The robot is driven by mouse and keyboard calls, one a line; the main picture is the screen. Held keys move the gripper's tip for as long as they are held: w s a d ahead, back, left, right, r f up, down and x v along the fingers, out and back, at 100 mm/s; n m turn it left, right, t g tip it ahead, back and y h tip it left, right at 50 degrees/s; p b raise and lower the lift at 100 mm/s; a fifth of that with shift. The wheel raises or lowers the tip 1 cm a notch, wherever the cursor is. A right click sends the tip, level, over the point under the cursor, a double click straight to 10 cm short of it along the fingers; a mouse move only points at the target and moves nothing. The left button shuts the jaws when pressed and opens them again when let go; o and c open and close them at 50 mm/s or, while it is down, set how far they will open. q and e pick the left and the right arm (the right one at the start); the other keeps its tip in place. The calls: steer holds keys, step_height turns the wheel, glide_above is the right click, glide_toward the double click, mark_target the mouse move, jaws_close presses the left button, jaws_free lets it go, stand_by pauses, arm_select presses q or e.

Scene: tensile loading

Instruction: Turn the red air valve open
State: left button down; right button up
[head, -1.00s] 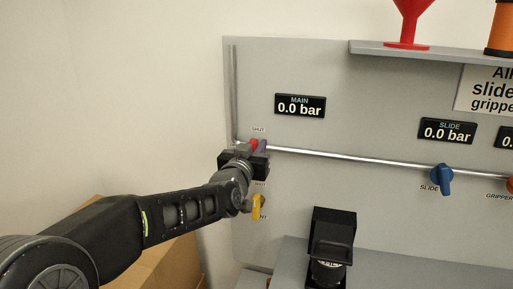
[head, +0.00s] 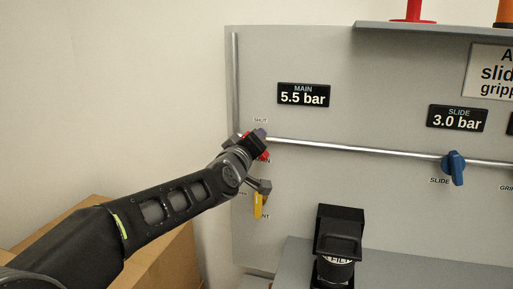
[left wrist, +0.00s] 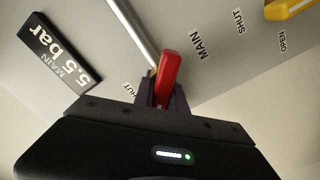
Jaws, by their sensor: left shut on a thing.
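The red air valve (head: 264,154) sits at the left end of the metal pipe on the grey panel, mostly hidden by my gripper in the head view. My left gripper (head: 256,140) is shut on its handle. In the left wrist view the red handle (left wrist: 168,76) stands between the dark fingers (left wrist: 162,94). The MAIN display (head: 303,95) reads 5.5 bar, and it also shows in the left wrist view (left wrist: 58,50). The SLIDE display (head: 457,118) reads 3.0 bar. My right gripper is not in view.
A yellow valve handle (head: 261,204) hangs just below my left gripper. A blue SLIDE valve (head: 454,168) is on the pipe (head: 355,149) to the right. A cardboard box (head: 170,255) is behind my left arm.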

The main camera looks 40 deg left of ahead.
arm_select(q)
steer(key=n+b, duration=0.1)
steer(key=n, duration=0.2)
steer(key=n+b, duration=0.1)
steer(key=n, duration=0.2)
steer(key=f+n+b, duration=0.1)
steer(key=n, duration=0.2)
steer(key=shift+a+b, duration=0.15)
steer(key=shift+b, duration=0.2)
steer(key=c, duration=1.4)
jaws_free()
steer(key=shift+o, duration=0.2)
steer(key=shift+s, duration=0.1)
steer(key=p+v, duration=0.1)
steer(key=v, duration=0.6)
steer(key=shift+s, duration=0.35)
